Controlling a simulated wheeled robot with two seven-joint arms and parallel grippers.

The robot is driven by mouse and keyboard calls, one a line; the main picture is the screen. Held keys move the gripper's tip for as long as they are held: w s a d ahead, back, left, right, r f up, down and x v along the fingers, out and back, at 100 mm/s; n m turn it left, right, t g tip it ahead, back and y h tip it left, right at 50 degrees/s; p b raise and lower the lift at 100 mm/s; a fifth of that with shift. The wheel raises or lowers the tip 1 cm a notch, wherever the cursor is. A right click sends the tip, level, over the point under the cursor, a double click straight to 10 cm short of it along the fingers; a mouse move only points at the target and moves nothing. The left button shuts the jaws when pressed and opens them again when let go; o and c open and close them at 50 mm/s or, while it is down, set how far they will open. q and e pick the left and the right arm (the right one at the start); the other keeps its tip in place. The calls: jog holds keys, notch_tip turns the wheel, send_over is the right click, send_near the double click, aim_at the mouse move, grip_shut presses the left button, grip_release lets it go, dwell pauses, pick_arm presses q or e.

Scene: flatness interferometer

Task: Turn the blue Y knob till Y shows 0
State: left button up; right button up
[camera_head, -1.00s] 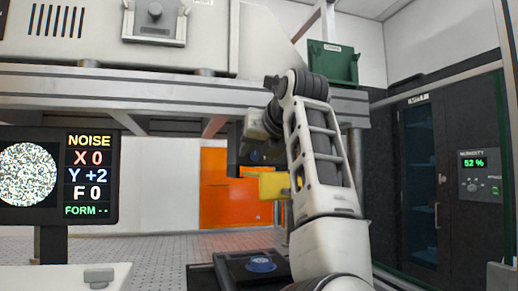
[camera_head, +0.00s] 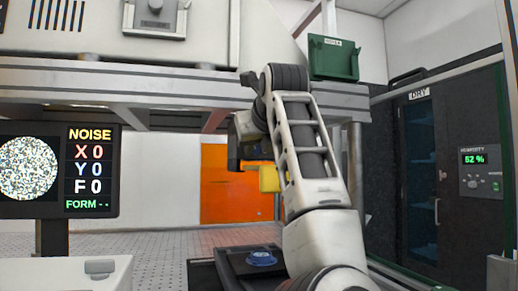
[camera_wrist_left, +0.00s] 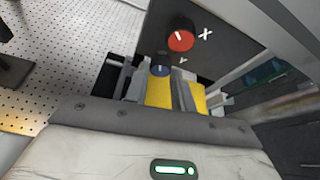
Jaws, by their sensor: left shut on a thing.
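The screen (camera_head: 88,170) at the left of the head view reads X 0, Y 0 and F 0, under the word NOISE, with FORM showing dashes. The blue Y knob (camera_wrist_left: 160,70) shows in the left wrist view below a Y mark on a dark panel (camera_wrist_left: 215,65). My left gripper (camera_wrist_left: 158,82) is shut on this knob, its fingers on either side. In the head view the left gripper (camera_head: 250,165) is partly hidden by my own arm, and I cannot make out the knob there. My right gripper is not in view.
The red X knob (camera_wrist_left: 181,40) sits close by on the same panel. A blue round piece (camera_head: 261,258) rests on a dark tray below my arm. A green bin (camera_head: 333,60) and dry cabinet (camera_head: 420,170) stand right. Beams run above the arm.

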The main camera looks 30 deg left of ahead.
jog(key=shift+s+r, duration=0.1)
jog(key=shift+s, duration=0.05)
pick_arm(q)
jog(key=o, duration=1)
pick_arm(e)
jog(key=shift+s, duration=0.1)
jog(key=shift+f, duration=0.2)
pick_arm(q)
jog(key=shift+s+d+r, duration=0.1)
jog(key=shift+s, duration=0.05)
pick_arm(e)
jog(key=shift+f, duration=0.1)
pick_arm(q)
jog(key=b+v, duration=0.1)
jog(key=v, duration=0.5)
jog(key=shift+s+d, duration=0.1)
jog(key=v, duration=0.9)
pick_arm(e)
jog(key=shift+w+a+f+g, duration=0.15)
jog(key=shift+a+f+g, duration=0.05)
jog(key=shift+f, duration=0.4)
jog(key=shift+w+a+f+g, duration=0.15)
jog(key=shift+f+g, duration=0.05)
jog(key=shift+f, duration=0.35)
pick_arm(q)
jog(key=shift+s+d+r, duration=0.1)
jog(key=shift+d+r, duration=0.05)
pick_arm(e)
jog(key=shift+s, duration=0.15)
